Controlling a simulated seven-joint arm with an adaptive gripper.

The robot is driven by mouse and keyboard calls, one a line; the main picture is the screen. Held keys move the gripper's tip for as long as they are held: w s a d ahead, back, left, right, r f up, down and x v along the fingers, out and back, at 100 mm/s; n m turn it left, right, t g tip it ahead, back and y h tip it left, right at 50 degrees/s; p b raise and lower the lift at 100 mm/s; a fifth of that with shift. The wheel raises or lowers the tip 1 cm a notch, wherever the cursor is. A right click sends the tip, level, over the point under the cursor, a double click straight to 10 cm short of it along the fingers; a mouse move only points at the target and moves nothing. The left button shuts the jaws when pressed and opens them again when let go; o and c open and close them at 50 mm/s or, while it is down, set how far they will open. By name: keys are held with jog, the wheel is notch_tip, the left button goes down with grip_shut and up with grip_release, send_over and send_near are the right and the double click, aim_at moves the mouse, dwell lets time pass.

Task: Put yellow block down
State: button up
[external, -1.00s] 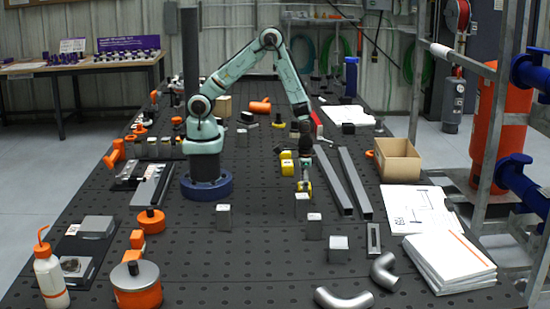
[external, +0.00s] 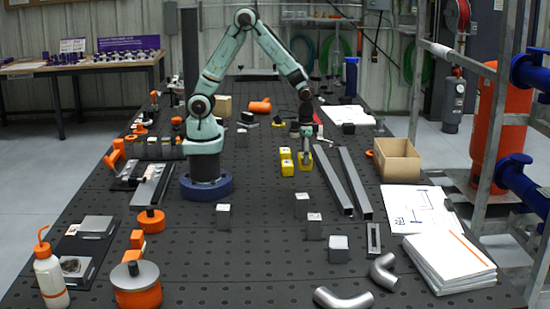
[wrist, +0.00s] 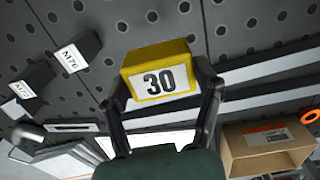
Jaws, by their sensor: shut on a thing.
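My gripper (external: 306,151) is shut on a yellow block (wrist: 158,57). In the wrist view the block sits between the two fingers, with a white label reading "30" facing the camera. In the external view the held block (external: 305,161) shows below my gripper, partly covered by the fingers. I cannot tell how far it is above the table.
Two long grey bars (external: 333,181) lie close to the right of my gripper. A cardboard box (external: 397,160) stands farther right. Metal cubes (external: 302,206) stand in front on the black perforated table (external: 260,250).

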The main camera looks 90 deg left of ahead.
jog(key=shift+s+r+n, duration=0.1)
jog(key=shift+r+n, duration=0.05)
jog(key=shift+n, duration=0.55)
jog(key=s+a+r+n, duration=0.15)
jog(key=a+n, duration=0.45)
jog(key=a, duration=0.7)
jog(key=s+a+r+n, duration=0.1)
jog(key=s+a+n, duration=0.1)
jog(key=a+n, duration=0.8)
jog(key=s+a, duration=0.8)
jog(key=a, duration=0.4)
jog(key=shift+n, duration=0.4)
jog(key=w+a+f, duration=0.2)
jog(key=a+f, duration=0.1)
jog(key=w+a+f, duration=0.2)
jog(key=w+a, duration=0.1)
jog(key=a, duration=0.1)
jog(key=w+a+f, duration=0.2)
jog(key=a+f, duration=0.1)
jog(key=shift+w+a+f, duration=0.15)
jog(key=shift+a+f, duration=0.1)
jog(key=shift+f, duration=0.05)
jog(key=shift+w+a+f, duration=0.1)
jog(key=shift+a+f, duration=0.05)
jog(key=shift+f, duration=0.1)
jog(key=shift+w+a+f, duration=0.1)
jog(key=shift+f, duration=1.6)
